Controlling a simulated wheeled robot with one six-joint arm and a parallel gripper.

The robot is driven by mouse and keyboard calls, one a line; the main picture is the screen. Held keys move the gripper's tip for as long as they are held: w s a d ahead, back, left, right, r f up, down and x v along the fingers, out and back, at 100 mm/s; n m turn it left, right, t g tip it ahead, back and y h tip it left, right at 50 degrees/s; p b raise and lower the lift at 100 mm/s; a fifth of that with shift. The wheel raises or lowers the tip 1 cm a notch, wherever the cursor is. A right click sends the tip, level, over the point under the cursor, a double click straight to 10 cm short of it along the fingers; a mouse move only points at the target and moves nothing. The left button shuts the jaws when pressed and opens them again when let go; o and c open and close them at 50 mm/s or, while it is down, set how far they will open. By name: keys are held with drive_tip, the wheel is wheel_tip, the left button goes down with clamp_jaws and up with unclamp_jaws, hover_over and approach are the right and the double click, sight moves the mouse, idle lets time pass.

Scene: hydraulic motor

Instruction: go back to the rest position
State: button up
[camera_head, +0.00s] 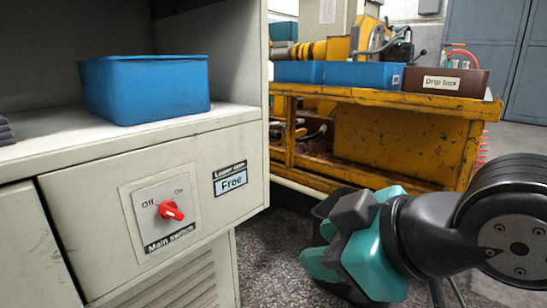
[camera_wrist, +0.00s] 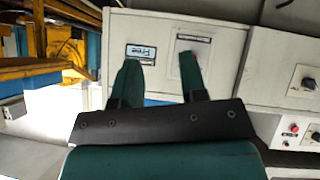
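My gripper (camera_head: 333,238) is at the lower right in the head view, teal and dark grey, in front of the yellow workbench and to the right of the grey cabinet. In the wrist view my gripper (camera_wrist: 160,60) shows two teal fingers standing apart with nothing between them. It is open and empty and touches nothing that I can see. My black arm reaches in from the right edge of the head view.
The grey cabinet (camera_head: 82,197) has a red main switch (camera_head: 171,211), pointing between Off and On labels, and a "Free" label (camera_head: 231,180). A blue bin (camera_head: 146,90) sits on its shelf. The yellow workbench (camera_head: 400,143) carries blue bins and a brown drip box (camera_head: 446,81). Floor (camera_head: 285,255) shows between.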

drive_tip(key=s+d+r+m+g+h+p, duration=0.3)
drive_tip(key=s+d+r+m+g+p, duration=0.35)
drive_tip(key=r+p, duration=0.75)
wheel_tip(320, 180, up, 35)
drive_tip(key=d+n+g+p, duration=0.1)
drive_tip(key=d+p, duration=0.1)
drive_tip(key=p, duration=3.5)
drive_tip(key=shift+s, duration=0.2)
drive_tip(key=shift+d, duration=0.1)
drive_tip(key=shift+n, duration=0.25)
